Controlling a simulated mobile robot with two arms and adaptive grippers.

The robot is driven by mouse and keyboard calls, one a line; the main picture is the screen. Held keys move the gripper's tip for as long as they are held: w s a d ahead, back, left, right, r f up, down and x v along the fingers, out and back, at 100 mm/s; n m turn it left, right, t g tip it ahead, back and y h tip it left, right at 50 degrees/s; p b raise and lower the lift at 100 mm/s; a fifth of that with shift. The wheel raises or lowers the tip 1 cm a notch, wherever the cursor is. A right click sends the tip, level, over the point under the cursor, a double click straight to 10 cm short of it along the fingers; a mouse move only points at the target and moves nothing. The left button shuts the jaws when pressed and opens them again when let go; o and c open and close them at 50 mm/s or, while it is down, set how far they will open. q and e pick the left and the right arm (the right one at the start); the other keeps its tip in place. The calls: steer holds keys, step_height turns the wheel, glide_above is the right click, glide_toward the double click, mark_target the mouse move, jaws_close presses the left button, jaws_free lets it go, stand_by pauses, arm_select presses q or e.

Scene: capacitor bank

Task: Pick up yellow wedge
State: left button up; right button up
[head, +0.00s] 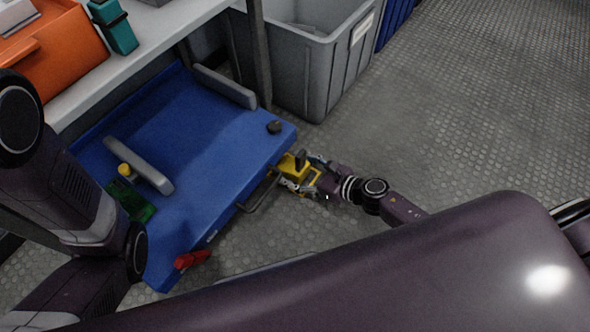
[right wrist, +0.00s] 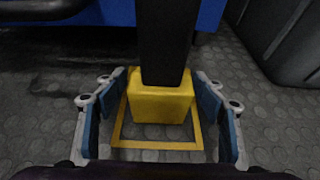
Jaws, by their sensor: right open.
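The yellow wedge (head: 287,167) is on the grey floor beside the near right corner of a blue cart. In the right wrist view the wedge (right wrist: 160,103) has a black upright part (right wrist: 164,40) rising from it, and a thin yellow square outline (right wrist: 155,145) lies on the floor around its near side. My right gripper (head: 300,182) is low at the wedge. In the right wrist view the gripper (right wrist: 160,110) is open, with a blue-padded finger on each side of the wedge and visible gaps between. My left arm shows at the left of the head view, but its gripper does not.
The blue cart (head: 215,130) carries grey bars, a green item (head: 130,198) and a red item (head: 192,259) at its near edge. A metal handle (head: 260,193) juts out near the wedge. A grey bin (head: 310,60) stands behind. Floor to the right is clear.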

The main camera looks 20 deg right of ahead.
steer(key=shift+r, duration=0.1)
steer(key=c, duration=1.7)
steer(key=shift+r, duration=0.15)
